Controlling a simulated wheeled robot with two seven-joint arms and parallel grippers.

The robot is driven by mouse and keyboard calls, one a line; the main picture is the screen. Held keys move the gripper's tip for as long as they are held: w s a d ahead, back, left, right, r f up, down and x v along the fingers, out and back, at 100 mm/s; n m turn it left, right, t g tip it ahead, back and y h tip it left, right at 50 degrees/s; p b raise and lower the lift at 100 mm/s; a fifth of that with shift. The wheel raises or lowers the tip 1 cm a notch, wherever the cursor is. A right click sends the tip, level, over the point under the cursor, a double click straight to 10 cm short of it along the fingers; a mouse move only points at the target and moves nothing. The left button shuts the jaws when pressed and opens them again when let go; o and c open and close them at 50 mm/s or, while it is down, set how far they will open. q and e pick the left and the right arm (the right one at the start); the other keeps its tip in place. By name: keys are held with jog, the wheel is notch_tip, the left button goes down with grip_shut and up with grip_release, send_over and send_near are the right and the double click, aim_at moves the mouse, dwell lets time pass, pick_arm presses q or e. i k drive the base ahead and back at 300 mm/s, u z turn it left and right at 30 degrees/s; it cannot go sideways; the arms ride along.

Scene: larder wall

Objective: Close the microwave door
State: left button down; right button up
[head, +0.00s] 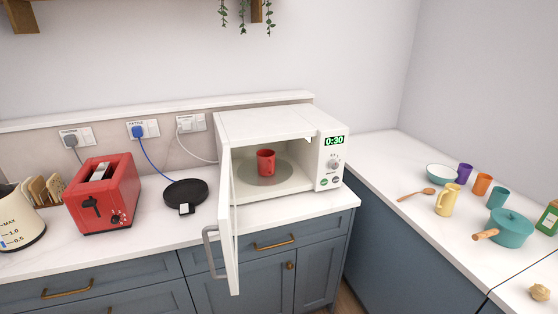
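A white microwave (270,126) stands on the counter near the corner, its display reading 0:30. Its door (233,225) is open, hinged at the left and swung out toward me past the counter's front edge. The grey door handle (212,252) is on the left side of the door, low in the view. A red mug (266,162) stands on the round turntable (256,172) inside. Neither of my grippers shows in the head view.
A black round base (186,192) and a red toaster (103,193) stand left of the microwave. A kettle (18,220) is at the far left. The right counter holds a teal pot (511,229), cups, a bowl (441,172) and a wooden spoon (417,194).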

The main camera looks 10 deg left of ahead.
aim_at(227, 226)
jog(key=k, duration=0.5)
jog(key=u, duration=1.95)
jog(key=i, duration=1.05)
jog(key=z, duration=2)
